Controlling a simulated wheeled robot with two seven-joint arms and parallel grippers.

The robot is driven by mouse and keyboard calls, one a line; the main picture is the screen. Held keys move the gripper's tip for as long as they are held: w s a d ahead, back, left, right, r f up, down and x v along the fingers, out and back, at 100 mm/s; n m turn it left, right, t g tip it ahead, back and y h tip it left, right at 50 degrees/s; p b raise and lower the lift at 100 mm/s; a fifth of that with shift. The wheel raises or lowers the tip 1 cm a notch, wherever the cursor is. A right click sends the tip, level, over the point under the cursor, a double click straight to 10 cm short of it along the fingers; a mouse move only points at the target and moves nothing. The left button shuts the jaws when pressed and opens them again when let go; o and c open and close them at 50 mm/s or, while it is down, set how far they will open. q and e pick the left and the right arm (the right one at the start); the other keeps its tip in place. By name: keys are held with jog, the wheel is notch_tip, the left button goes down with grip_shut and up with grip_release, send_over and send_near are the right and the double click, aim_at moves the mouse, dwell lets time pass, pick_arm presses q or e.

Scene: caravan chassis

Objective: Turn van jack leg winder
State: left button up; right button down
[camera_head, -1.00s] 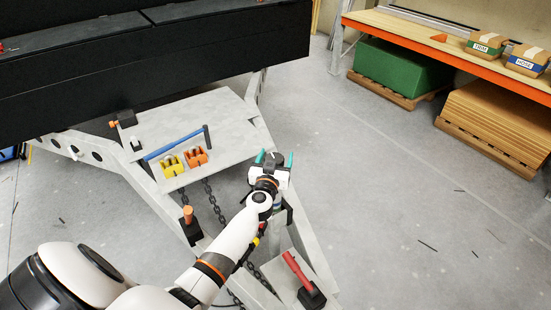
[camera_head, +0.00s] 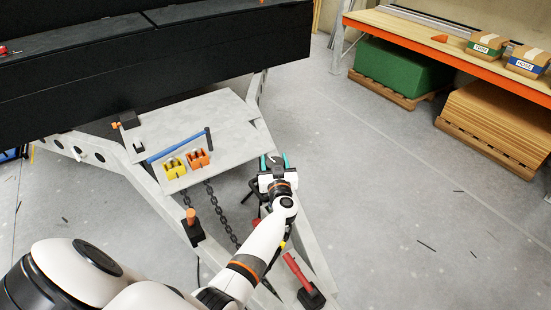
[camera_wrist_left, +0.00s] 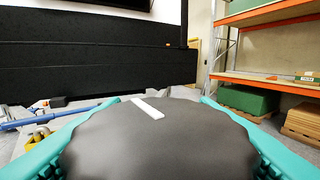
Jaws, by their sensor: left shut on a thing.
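My left gripper (camera_head: 275,161), with teal fingers, is shut on the winder of the jack leg, at the right beam of the chassis. In the left wrist view the winder (camera_wrist_left: 155,140) is a wide, dark grey round knob with a white stripe on top, between the two teal fingers. The stripe slants from upper left to lower right there. In the head view my wrist and arm hide most of the jack leg below the knob. My right gripper is not in view.
A grey chassis plate (camera_head: 225,122) holds a blue bar (camera_head: 178,147), a yellow block (camera_head: 175,167) and an orange block (camera_head: 198,159). A chain (camera_head: 220,213) hangs beside my arm. A red lever (camera_head: 297,271) stands near my forearm. Open floor lies to the right.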

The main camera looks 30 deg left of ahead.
pick_arm(q)
jog(key=shift+n+g+y, duration=1)
jog(key=n+g+y, duration=0.1)
jog(key=g+b, duration=0.1)
jog(key=shift+s+f+n+g+y, duration=0.2)
jog(key=shift+n+g+y, duration=0.1)
jog(key=shift+n+y, duration=0.1)
jog(key=n+g+b, duration=0.1)
jog(key=g+b, duration=0.1)
jog(key=n+g+y+b, duration=0.1)
jog(key=n+g+b, duration=0.1)
jog(key=g+b, duration=0.1)
jog(key=n+g+y+b, duration=0.1)
jog(key=n+g+b, duration=0.1)
jog(key=shift+s+a+g+b, duration=0.2)
jog(key=shift+s+g+b, duration=0.1)
jog(key=shift+s+b, duration=0.1)
jog(key=shift+s+r+n+g+b, duration=0.1)
jog(key=shift+r+n+g+b, duration=0.05)
jog(key=shift+n+g+b, duration=0.6)
jog(key=o, duration=1)
jog(key=shift+a, duration=0.1)
jog(key=shift+c, duration=0.2)
